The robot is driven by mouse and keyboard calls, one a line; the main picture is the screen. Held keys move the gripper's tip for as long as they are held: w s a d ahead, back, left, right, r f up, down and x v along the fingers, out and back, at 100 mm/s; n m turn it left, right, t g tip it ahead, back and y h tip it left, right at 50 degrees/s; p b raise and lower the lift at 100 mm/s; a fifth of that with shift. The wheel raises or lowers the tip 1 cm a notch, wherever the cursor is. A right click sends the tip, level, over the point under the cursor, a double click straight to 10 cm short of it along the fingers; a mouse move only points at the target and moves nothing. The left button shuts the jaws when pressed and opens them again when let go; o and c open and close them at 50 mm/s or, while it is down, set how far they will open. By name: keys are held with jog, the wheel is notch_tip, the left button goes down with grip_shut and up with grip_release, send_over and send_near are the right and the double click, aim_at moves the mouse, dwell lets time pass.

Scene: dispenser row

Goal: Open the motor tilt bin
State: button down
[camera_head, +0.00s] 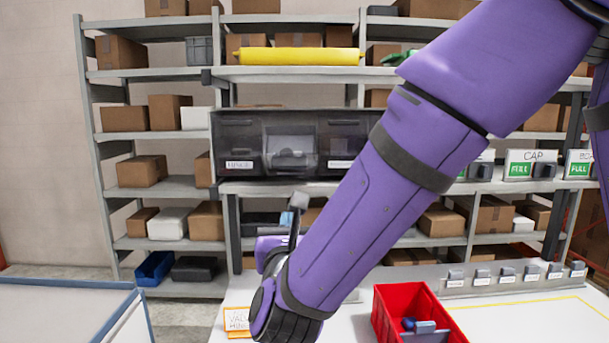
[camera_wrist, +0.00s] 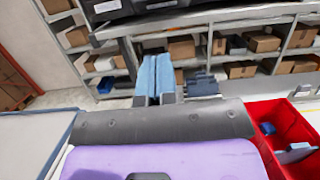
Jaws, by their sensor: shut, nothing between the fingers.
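A row of dark, see-through tilt bins (camera_head: 232,130) sits on the shelf in the middle of the head view. The left bin's label (camera_head: 240,165) seems to read HINGE. The middle bin (camera_head: 291,140) looks paler, with grey shapes behind its front; I cannot tell whether it is tilted out. The right bin's label (camera_head: 341,164) is too small to read, and my arm covers the row's right end. No motor label is legible. My gripper (camera_head: 298,201) is shut and empty, below and in front of the row. Its fingers (camera_wrist: 155,72) show pressed together in the wrist view.
A red crate (camera_head: 378,312) with blue and grey items stands on the white table at lower right; it also shows in the wrist view (camera_wrist: 268,112). A small orange-edged sign (camera_head: 236,318) stands near my wrist. Labelled dispensers (camera_head: 530,165) line the shelf at right.

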send_near(290, 165)
jog(key=w+f, duration=0.3)
jog(key=w, duration=0.2)
jog(key=w+r, duration=0.2)
jog(key=r, duration=0.1)
jog(key=shift+w+d+r, duration=0.15)
jog(key=shift+d+r, duration=0.05)
jog(key=shift+r, duration=0.05)
jog(key=shift+w+r+g, duration=0.3)
jog(key=shift+r+g, duration=0.4)
jog(key=shift+r, duration=0.25)
jog(key=shift+f, duration=0.1)
